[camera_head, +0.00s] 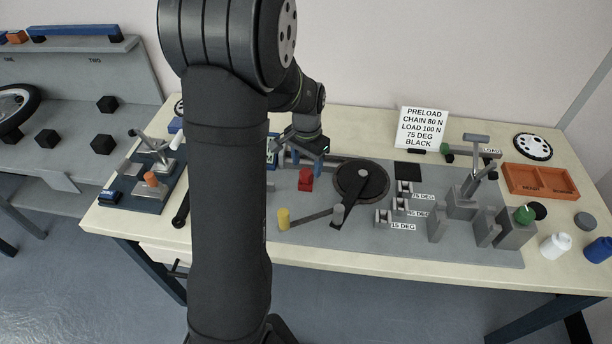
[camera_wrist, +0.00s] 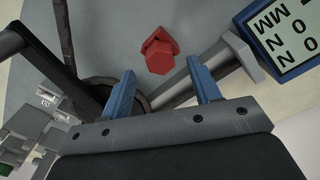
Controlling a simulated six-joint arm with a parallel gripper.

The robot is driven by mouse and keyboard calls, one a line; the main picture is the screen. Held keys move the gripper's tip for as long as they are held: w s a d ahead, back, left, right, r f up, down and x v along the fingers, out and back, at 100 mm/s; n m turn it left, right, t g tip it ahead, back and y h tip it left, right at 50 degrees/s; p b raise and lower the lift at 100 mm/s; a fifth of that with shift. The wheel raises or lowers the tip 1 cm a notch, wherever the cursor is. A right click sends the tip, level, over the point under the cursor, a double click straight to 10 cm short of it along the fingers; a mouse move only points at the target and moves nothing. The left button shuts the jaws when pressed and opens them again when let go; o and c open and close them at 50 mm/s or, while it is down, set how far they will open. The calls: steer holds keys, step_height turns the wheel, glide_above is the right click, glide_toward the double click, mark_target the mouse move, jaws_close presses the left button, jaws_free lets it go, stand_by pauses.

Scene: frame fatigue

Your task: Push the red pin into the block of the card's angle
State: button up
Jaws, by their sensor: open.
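The card (camera_head: 422,128) reads PRELOAD, CHAIN 80 N, LOAD 100 N, 75 DEG, BLACK. The grey block labelled 75 DEG (camera_head: 404,188) stands right of the black disc, behind the 45 DEG block (camera_head: 400,205) and the 15 DEG block (camera_head: 383,218). A red piece with a hexagonal end (camera_head: 306,180) is on the grey plate, left of the disc; I cannot tell if it is the red pin. My gripper (camera_head: 308,162) is above and behind it. In the wrist view my gripper (camera_wrist: 163,72) is open and empty, with the red piece (camera_wrist: 160,50) beyond its blue fingertips.
The black disc (camera_head: 372,179) with a dark arm lies between the red piece and the angle blocks. A yellow-ended lever (camera_head: 283,218) is in front. Grey fixtures (camera_head: 463,203) and an orange tray (camera_head: 541,181) stand right. A display (camera_wrist: 285,32) shows in the wrist view.

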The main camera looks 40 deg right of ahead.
mark_target(306, 172)
step_height(306, 172, down, 3)
steer(key=shift+a+f, duration=0.1)
steer(key=shift+f, duration=0.1)
steer(key=shift+c, duration=0.3)
steer(key=c, duration=1)
steer(key=shift+r, duration=0.2)
steer(key=shift+r, duration=0.25)
step_height(306, 172, up, 4)
steer(key=shift+s+f, duration=0.1)
steer(key=shift+s, duration=0.05)
steer(key=s+r, duration=0.2)
steer(key=s, duration=0.1)
steer(key=s+d+r, duration=0.1)
steer(key=s+r, duration=0.1)
steer(key=s, duration=0.2)
steer(key=s+d+r, duration=0.1)
steer(key=s+r, duration=0.1)
steer(key=s, duration=0.2)
steer(key=shift+s+d+r, duration=0.1)
steer(key=shift+d+r, duration=0.05)
steer(key=shift+r, duration=0.05)
